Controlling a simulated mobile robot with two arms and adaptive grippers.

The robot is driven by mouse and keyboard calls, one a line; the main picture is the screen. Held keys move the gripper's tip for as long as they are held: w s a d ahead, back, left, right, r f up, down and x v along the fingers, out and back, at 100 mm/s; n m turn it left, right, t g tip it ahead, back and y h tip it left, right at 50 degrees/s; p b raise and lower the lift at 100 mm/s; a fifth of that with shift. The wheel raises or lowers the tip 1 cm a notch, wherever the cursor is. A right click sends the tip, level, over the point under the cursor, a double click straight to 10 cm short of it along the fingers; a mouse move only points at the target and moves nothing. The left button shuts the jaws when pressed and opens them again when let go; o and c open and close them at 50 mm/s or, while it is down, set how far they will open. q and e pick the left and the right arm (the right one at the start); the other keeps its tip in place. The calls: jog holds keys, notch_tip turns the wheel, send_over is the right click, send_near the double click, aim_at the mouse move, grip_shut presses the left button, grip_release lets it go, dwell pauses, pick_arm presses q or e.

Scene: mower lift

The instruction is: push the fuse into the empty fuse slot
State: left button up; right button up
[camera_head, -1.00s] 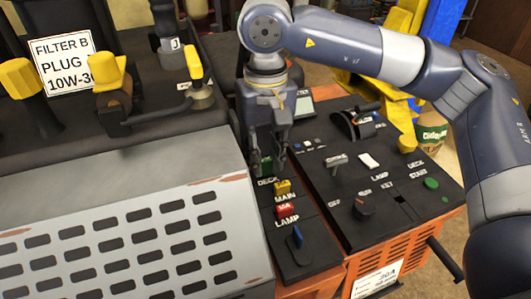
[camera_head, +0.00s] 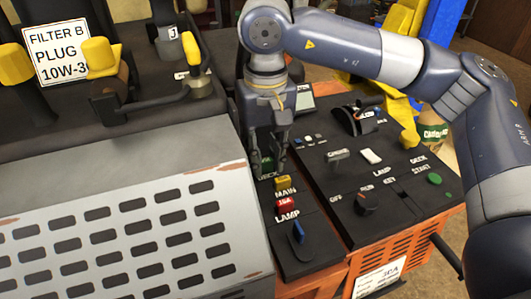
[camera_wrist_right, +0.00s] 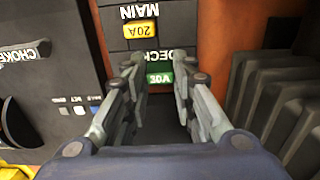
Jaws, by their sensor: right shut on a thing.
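The green 30A fuse (camera_wrist_right: 159,75) is between the fingertips of my right gripper (camera_wrist_right: 158,68) in the right wrist view, at the DECK label. My right gripper is shut on it. In the head view the gripper (camera_head: 268,168) points down at the far end of the fuse strip, and only a little of the green fuse (camera_head: 266,165) shows between its fingers. The fuse sits over or in the DECK slot; the slot is hidden and I cannot tell how deep the fuse is. My left gripper is not in view.
A blue-topped lever (camera_head: 298,232) stands nearer. The switch panel (camera_head: 400,190) lies to the right, and the grey slotted cover (camera_head: 130,220) to the left. Dark fins (camera_wrist_right: 270,100) flank the gripper.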

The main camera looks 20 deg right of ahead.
jog(key=shift+f, duration=0.3)
jog(key=o, duration=0.8)
notch_tip(320, 180, up, 12)
dwell(0.4)
